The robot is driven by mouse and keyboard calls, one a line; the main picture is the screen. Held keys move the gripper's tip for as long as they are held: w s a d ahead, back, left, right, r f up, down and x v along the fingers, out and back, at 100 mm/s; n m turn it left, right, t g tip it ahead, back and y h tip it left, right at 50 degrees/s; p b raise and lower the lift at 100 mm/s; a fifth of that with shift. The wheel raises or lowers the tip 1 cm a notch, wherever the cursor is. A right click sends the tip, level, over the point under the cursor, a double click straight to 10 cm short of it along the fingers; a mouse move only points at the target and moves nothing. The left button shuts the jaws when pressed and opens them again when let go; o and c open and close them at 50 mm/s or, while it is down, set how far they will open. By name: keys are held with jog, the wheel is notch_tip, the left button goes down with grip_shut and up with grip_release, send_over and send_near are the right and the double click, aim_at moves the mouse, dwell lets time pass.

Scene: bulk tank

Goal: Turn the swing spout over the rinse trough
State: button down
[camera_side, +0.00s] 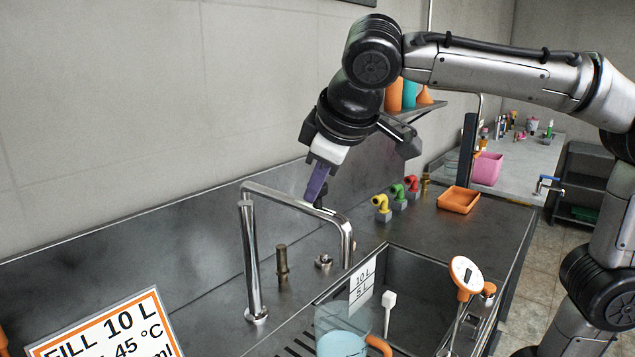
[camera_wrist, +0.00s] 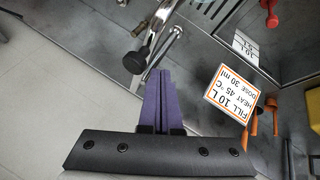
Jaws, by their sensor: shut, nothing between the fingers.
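The chrome swing spout (camera_side: 290,198) rises from a post on the steel counter and reaches right, its outlet bent down. In the side view the outlet hangs near the left rim of the steel basin (camera_side: 415,275); I cannot tell exactly what lies below it. A black knob sits on the spout and shows in the wrist view (camera_wrist: 136,61). My gripper (camera_side: 311,201) is shut and empty, its purple fingers tilted down beside the knob. In the wrist view the fingers (camera_wrist: 158,75) end just beside the knob; contact is unclear. A slotted surface (camera_side: 298,346), perhaps the rinse trough, lies left of the basin.
A jug with blue liquid (camera_side: 342,343), a dial thermometer (camera_side: 466,275) and a white level plate (camera_side: 361,283) are at the basin. Yellow, green and red elbows (camera_side: 381,205) and an orange tray (camera_side: 458,199) stand behind. A fill sign (camera_side: 110,330) is at front left.

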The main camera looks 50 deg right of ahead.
jog(key=shift+w+d+f, duration=0.1)
jog(key=shift+w+d, duration=0.25)
jog(key=shift+d, duration=0.3)
jog(key=w+d+n+y, duration=0.1)
jog(key=w+d+n, duration=0.2)
jog(key=d, duration=0.6)
jog(key=w+d+n+y, duration=0.2)
jog(key=w+d+n, duration=0.1)
jog(key=d, duration=0.7)
jog(key=shift+w+t+y, duration=0.3)
